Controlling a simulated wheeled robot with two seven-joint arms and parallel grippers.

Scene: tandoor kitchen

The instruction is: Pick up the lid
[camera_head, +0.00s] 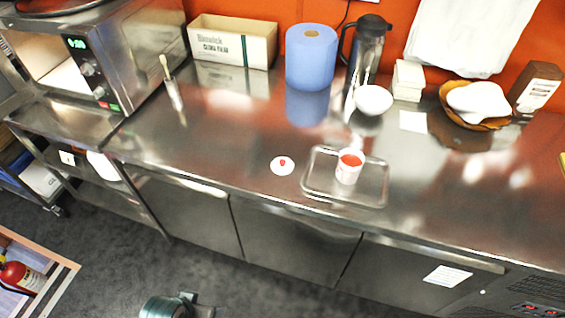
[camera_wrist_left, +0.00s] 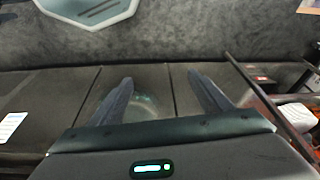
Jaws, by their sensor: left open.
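The lid (camera_head: 282,165) is a small flat white disc with a red mark at its centre. It lies on the steel counter (camera_head: 225,150) near the front edge, just left of a metal tray (camera_head: 372,196). A white cup (camera_head: 347,174) with red contents stands upright on the tray. My left gripper (camera_wrist_left: 160,77) shows in the left wrist view with its two dark fingers apart and nothing between them. Behind the fingers are cabinet fronts and dark floor; the lid is not in that view. My right gripper is in neither view.
A microwave (camera_head: 88,70) stands at the left. Along the back are a cardboard box (camera_head: 232,42), a blue paper roll (camera_head: 311,58), a dark flask (camera_head: 368,50), a white bowl (camera_head: 373,99) and a basket (camera_head: 485,124). The counter left of the lid is clear.

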